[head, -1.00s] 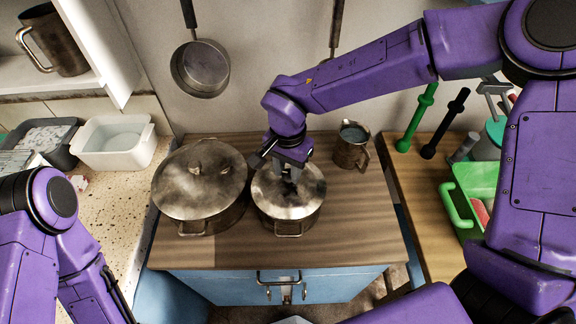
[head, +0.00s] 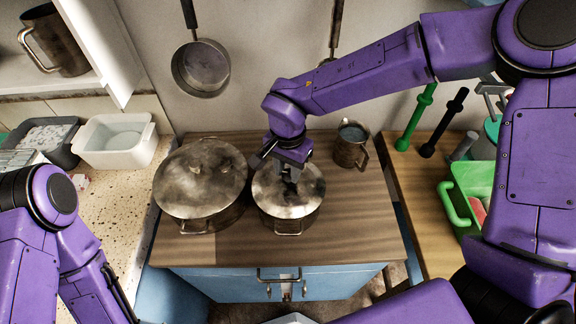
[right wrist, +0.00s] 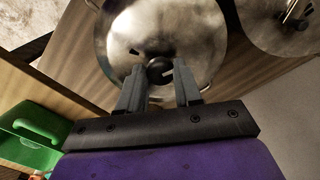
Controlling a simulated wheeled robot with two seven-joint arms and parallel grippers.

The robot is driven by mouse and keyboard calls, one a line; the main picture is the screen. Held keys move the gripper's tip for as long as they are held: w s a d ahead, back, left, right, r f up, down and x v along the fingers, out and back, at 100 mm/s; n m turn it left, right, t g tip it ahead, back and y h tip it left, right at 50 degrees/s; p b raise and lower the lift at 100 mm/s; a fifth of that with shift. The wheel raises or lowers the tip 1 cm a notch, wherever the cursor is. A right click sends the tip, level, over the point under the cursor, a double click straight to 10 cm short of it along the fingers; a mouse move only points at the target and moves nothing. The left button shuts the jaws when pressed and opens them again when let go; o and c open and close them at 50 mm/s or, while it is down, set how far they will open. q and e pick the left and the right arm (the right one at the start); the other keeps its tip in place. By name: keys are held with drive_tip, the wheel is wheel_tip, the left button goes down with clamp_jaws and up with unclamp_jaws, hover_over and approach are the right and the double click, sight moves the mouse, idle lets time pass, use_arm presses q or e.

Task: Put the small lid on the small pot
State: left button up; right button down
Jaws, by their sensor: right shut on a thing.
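The small pot (head: 287,226) stands on the wooden top of the blue cabinet, right of a larger lidded pot. The small lid (head: 281,203) lies over the small pot's mouth and looks about level. Whether it is fully seated I cannot tell. My right gripper (head: 290,176) is above the lid, shut on its knob. In the right wrist view the two fingers (right wrist: 160,88) are on either side of the dark knob, and the small lid (right wrist: 165,28) fills the top middle. My left gripper is out of view; only my left arm shows at the lower left of the head view.
The large lidded pot (head: 201,185) stands close on the left. A metal jug (head: 351,146) is behind on the right. A pan (head: 201,69) hangs on the wall. A green crate (head: 460,203) is at the right. The wooden top (head: 340,236) is clear in front.

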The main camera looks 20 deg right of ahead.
idle(0.3)
drive_tip(key=shift+c, duration=1)
unclamp_jaws()
wheel_tip(320, 180, up, 7)
drive_tip(key=p, duration=0.8)
drive_tip(key=shift+p, duration=0.4)
